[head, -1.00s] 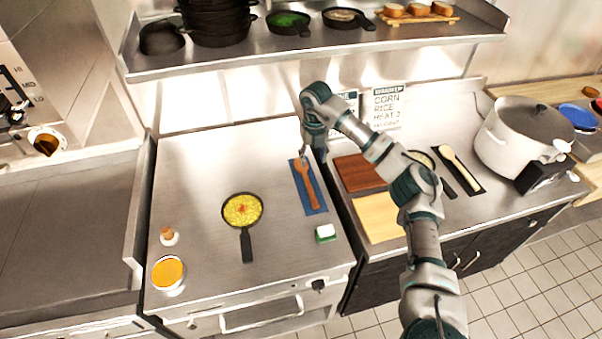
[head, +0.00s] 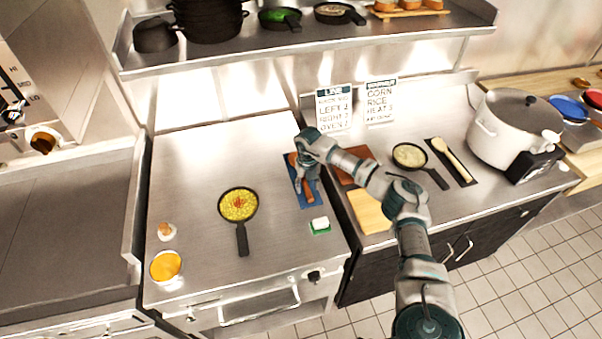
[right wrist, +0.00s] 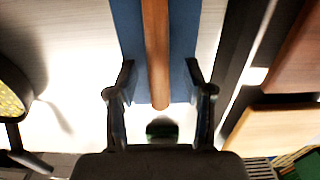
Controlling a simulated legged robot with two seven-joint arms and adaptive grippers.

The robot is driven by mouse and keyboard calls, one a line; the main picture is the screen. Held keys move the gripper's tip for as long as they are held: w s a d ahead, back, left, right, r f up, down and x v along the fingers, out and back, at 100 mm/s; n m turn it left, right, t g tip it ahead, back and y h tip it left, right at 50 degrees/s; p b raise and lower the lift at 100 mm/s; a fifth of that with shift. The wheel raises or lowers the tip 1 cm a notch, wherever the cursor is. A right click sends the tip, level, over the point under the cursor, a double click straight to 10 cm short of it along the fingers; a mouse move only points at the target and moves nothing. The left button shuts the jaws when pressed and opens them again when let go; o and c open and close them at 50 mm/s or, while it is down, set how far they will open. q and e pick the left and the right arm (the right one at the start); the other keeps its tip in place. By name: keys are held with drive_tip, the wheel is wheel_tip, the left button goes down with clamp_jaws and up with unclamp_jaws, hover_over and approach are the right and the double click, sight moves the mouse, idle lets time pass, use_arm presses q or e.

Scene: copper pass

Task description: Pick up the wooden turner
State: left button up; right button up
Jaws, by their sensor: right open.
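The wooden turner (head: 309,193) lies on a blue mat (head: 299,198) on the steel counter, partly hidden in the head view by my right gripper (head: 302,187). In the right wrist view, the turner's handle (right wrist: 155,55) runs down the middle, between the two fingers of the open right gripper (right wrist: 158,95). The fingers stand apart on both sides of the handle, with no contact visible. The blue mat (right wrist: 128,25) shows under the handle. I cannot tell the exact height of the fingers above it. My left gripper is not in view.
A pan of yellow food (head: 238,204) stands left of the mat. Cutting boards (head: 371,211) lie to the right, across a gap. A shelf (head: 300,45) with pans overhangs the back.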

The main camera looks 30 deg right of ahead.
drive_tip(key=shift+f, duration=0.35)
clamp_jaws()
drive_tip(key=shift+r, duration=0.1)
